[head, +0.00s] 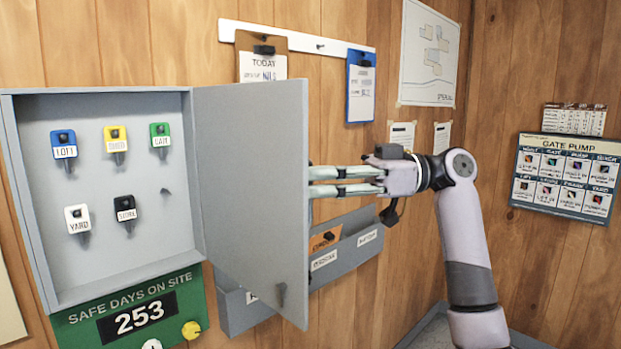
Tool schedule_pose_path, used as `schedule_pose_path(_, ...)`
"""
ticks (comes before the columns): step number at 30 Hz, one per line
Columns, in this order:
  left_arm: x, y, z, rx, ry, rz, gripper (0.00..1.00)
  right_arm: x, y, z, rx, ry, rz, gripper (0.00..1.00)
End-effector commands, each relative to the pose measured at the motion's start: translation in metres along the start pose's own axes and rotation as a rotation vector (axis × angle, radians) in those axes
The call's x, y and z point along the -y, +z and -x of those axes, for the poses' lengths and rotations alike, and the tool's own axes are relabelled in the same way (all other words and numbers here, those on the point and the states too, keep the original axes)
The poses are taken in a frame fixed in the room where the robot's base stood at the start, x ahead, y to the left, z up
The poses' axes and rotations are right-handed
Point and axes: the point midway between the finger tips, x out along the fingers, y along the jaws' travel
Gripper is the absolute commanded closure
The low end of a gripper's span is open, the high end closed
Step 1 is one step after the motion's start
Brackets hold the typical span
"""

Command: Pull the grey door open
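The grey door (250,190) stands wide open, swung out from the right side of the grey key cabinet (118,290). Its inner face shows, with a small dark fitting (281,293) near the lower free corner. My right gripper (312,181) is to the right of the door, fingers pointing left at its free edge. The fingertips meet the edge in the picture, and their ends are partly hidden behind it. I cannot tell whether they touch the door or how far apart they are. My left gripper is not in view.
Keys with blue, yellow, green, white and black tags hang inside the cabinet, the blue one (63,145) at upper left. A grey wall tray (345,262) is below and behind the door. Clipboards, including a blue one (360,88), hang above. A tag board (566,178) is at right.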

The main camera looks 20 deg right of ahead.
Motion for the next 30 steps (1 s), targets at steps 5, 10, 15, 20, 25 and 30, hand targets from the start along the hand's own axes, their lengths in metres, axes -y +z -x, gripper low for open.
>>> schedule_pose_path(5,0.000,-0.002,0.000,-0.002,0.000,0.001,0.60,0.000,-0.001,0.038,-0.001,0.004,-0.001,0.72)
schedule_pose_path(10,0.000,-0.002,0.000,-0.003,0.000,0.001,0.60,0.000,-0.001,0.074,-0.001,0.003,0.000,0.72)
schedule_pose_path(15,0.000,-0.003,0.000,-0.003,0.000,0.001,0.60,0.000,0.000,0.098,-0.001,0.001,-0.001,0.72)
schedule_pose_path(20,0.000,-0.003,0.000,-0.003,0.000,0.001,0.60,0.000,0.000,0.106,-0.001,0.001,0.001,0.72)
schedule_pose_path(25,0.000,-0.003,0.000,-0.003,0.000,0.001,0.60,0.000,0.000,0.107,-0.001,0.000,0.001,0.72)
schedule_pose_path(30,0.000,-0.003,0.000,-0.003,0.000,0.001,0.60,0.000,0.000,0.107,-0.001,0.000,0.001,0.72)
